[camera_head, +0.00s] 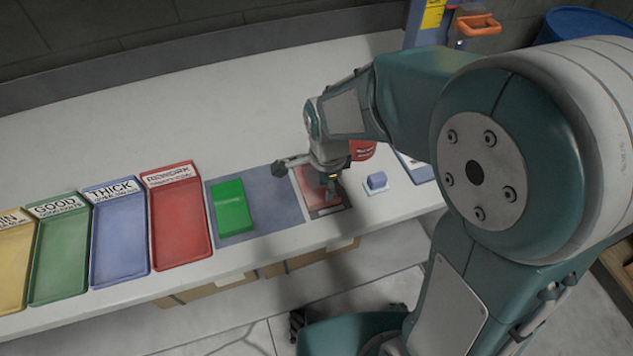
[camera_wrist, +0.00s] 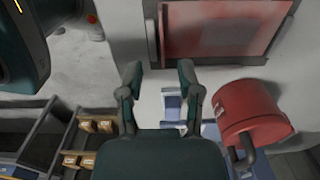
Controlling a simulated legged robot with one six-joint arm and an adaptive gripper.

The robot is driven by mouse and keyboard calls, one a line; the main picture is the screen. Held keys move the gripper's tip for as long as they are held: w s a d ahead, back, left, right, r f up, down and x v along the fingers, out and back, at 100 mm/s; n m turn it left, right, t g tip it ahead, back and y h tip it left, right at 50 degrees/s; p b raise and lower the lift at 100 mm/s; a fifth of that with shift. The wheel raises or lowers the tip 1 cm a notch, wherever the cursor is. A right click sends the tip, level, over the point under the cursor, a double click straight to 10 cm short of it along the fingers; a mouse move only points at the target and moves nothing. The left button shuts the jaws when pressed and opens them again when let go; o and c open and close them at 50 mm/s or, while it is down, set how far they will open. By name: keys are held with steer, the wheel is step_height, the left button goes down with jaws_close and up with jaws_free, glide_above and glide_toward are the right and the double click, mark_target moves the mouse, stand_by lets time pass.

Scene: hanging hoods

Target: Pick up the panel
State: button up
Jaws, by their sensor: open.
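A flat reddish panel (camera_head: 309,180) lies in a dark frame on the white bench, partly hidden behind my gripper in the head view. It also shows in the wrist view (camera_wrist: 225,28) at the top, beyond the fingertips. My gripper (camera_head: 330,190) is over the panel's right part in the head view, pointing down. In the wrist view my gripper (camera_wrist: 159,72) has its two fingers apart with nothing held between them. I cannot tell the exact height of the fingertips above the bench. A bright green piece (camera_head: 232,208) lies on a grey-blue mat (camera_head: 268,215) left of the panel.
Yellow, green, blue and red trays (camera_head: 180,230) line the bench at left; the visible tray floors are empty. A red cylindrical thing (camera_wrist: 250,110) stands close to my gripper. A small blue block (camera_head: 377,181) sits right of the panel. The bench behind the trays is clear.

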mark_target(325, 201)
step_height(325, 201, down, 6)
steer(key=shift+w+a+f, duration=0.1)
steer(key=shift+w+a, duration=0.05)
stand_by(0.3)
jaws_close()
